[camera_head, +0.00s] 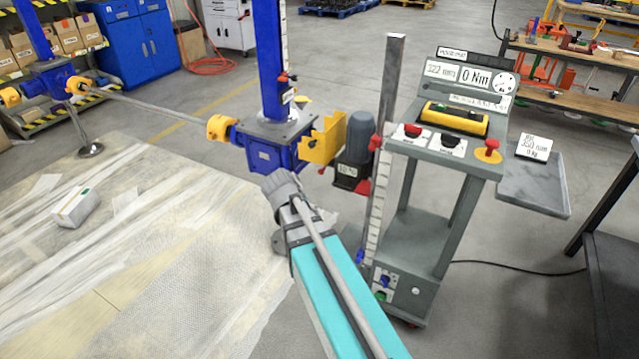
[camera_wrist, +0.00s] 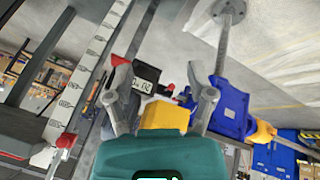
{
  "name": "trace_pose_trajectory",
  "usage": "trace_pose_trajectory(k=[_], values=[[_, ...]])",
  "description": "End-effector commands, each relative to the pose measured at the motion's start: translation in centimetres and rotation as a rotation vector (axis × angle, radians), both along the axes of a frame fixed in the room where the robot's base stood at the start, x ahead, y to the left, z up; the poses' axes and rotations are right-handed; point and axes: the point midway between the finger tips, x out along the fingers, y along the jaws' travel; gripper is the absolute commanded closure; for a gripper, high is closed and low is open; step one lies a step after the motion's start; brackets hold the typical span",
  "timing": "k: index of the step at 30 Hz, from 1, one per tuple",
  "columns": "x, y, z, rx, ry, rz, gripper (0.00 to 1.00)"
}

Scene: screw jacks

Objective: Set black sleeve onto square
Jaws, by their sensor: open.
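I cannot make out a black sleeve or a square in either view. My gripper (camera_wrist: 158,80) is open, its two grey fingers spread apart in the wrist view. A yellow block (camera_wrist: 165,115) shows between the fingers, and I cannot tell whether they touch it. In the head view my arm reaches toward the blue screw jack gearbox (camera_head: 275,148), and the fingers are not clearly seen there. A jagged yellow guard (camera_head: 323,140) stands between this gearbox and a dark grey motor (camera_head: 354,150). The gearbox also shows in the wrist view (camera_wrist: 230,108), right of the fingers.
A grey trolley (camera_head: 440,150) with a control panel and display stands right of my arm. A graduated post (camera_head: 383,130) rises beside it. A long shaft (camera_head: 150,107) runs left to another blue gearbox (camera_head: 52,80). A sheeted floor area lies at the left.

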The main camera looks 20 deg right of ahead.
Motion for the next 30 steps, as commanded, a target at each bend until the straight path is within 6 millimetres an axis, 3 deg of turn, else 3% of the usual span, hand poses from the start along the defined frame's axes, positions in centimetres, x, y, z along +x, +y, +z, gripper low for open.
trace_pose_trajectory(k=[1,6,18,30], values=[[1.1,-0.6,-1.7,-0.028,-0.028,-0.023,0.30],[3.8,-2.5,-3.6,-0.123,-0.139,-0.098,0.30],[10.1,-6.1,-7.2,-0.318,-0.426,-0.214,0.30],[16.3,-8.0,-10.2,-0.454,-0.730,-0.242,0.30]])
